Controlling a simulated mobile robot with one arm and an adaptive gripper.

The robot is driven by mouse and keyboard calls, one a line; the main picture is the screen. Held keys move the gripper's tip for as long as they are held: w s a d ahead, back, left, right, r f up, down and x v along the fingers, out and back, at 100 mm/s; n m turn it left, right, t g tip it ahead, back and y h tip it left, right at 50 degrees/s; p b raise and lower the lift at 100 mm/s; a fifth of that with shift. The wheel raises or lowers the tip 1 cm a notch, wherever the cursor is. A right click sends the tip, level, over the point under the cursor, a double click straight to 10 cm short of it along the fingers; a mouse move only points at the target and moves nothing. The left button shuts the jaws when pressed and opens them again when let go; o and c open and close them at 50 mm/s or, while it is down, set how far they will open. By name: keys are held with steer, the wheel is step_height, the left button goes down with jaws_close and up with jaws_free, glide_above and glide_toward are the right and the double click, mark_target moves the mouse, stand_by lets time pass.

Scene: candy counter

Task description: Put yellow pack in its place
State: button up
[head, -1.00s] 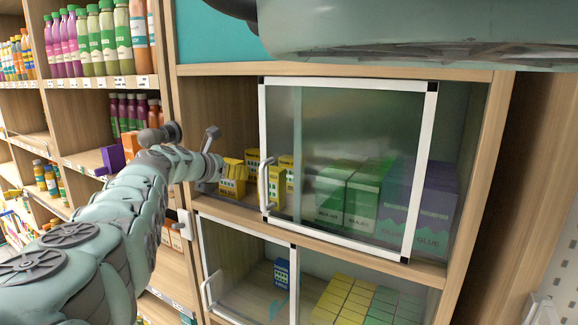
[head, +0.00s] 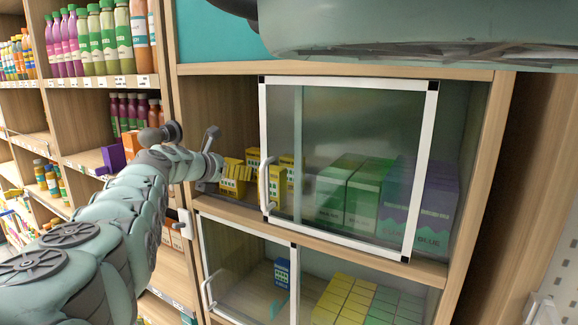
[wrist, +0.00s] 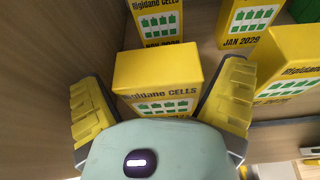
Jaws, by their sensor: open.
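Several yellow packs with green and white panels stand at the left end of the upper compartment. One yellow pack (wrist: 157,76), with "Rigidane CELLS" on it, is between the two yellow fingers of my gripper (wrist: 160,88) in the wrist view. The fingers are open, one at each side of the pack. Its lower part is hidden by my gripper body. Other yellow packs stand behind it (wrist: 154,22) and to its right (wrist: 290,68). In the head view my gripper (head: 228,174) reaches into the uncovered left opening, by the yellow packs (head: 250,180).
A white-framed sliding glass door (head: 350,83) covers the right of the compartment, with its handle (head: 265,185) close to my gripper. Green boxes (head: 345,190) and purple boxes (head: 430,210) stand at its right. Below, a blue pack (head: 282,275) stands beside rows of yellow and green packs.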

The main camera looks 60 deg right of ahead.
steer(key=shift+r, duration=0.1)
steer(key=shift+a+r+p, duration=0.2)
steer(key=shift+p, duration=0.45)
steer(key=shift+a+p, duration=0.25)
steer(key=shift+p, duration=0.35)
steer(key=shift+s+a+r+p, duration=0.1)
steer(key=shift+a+p, duration=0.25)
steer(key=shift+p, duration=0.4)
steer(key=shift+a+r+p, duration=0.1)
steer(key=shift+a+p, duration=0.1)
steer(key=shift+p, duration=0.25)
